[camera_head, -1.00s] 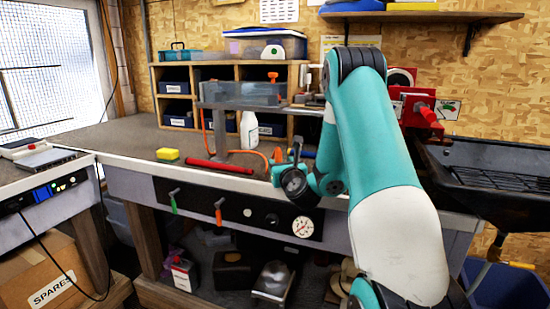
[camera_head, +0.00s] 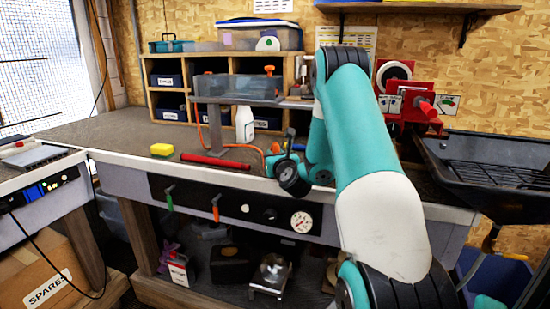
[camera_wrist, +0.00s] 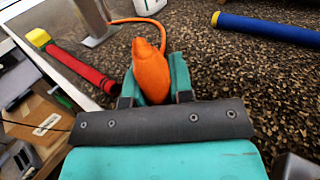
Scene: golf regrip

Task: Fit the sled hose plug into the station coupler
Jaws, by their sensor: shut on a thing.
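My gripper (camera_wrist: 153,88) is shut on an orange, tapered thing, which looks like the hose plug (camera_wrist: 147,62), in the wrist view. A thin orange hose (camera_wrist: 140,20) curves behind it. In the head view, my gripper is low over the bench's front edge, partly hidden by my wrist, and the orange hose (camera_head: 245,147) loops on the bench beside it. The hose also hangs by the grey stand (camera_head: 213,128) with a clear trough. I cannot pick out the station coupler for certain; the front panel (camera_head: 260,210) carries two valves, round fittings and a gauge (camera_head: 301,222).
A blue tube (camera_wrist: 268,28) lies right in the wrist view. A white bottle (camera_head: 245,125) stands behind. A red machine (camera_head: 410,100) and black tray (camera_head: 490,175) are at the right.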

